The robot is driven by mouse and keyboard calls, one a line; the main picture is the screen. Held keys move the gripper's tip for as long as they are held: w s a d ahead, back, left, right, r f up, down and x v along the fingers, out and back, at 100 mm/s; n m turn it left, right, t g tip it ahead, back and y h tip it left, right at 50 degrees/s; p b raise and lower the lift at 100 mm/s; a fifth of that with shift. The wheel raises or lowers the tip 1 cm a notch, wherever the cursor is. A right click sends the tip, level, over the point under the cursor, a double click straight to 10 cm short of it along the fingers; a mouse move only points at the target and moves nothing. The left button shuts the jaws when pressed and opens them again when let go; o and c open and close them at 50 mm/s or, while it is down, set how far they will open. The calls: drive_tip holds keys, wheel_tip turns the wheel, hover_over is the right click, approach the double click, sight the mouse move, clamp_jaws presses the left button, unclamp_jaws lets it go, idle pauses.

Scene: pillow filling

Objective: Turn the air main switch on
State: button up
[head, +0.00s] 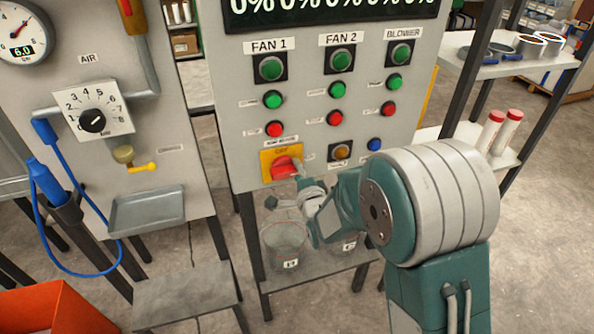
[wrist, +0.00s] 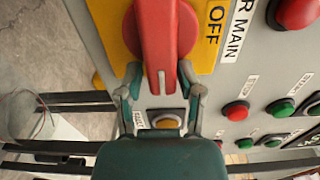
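The red air main switch (head: 285,167) sits on a yellow plate (head: 267,166) low on the grey control panel. In the wrist view its red handle (wrist: 163,40) fills the top middle, beside the OFF label and part of the words "R MAIN". The white line on the handle points down in that view, about a quarter turn away from OFF. My gripper (wrist: 159,68) has one finger on each side of the handle's lower end and looks shut on it. In the head view my gripper (head: 300,178) is at the switch's lower right, its fingers small and partly hidden.
An amber button (head: 341,152), a blue button (head: 375,144) and green and red fan buttons are close by on the panel. Clear jars (head: 284,240) stand on a shelf below. The air panel with its dial (head: 92,120) is to the left.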

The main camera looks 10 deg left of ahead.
drive_tip(key=shift+w+a, duration=0.15)
drive_tip(key=shift+w, duration=0.1)
drive_tip(key=v, duration=1.2)
drive_tip(key=shift+w+f, duration=0.1)
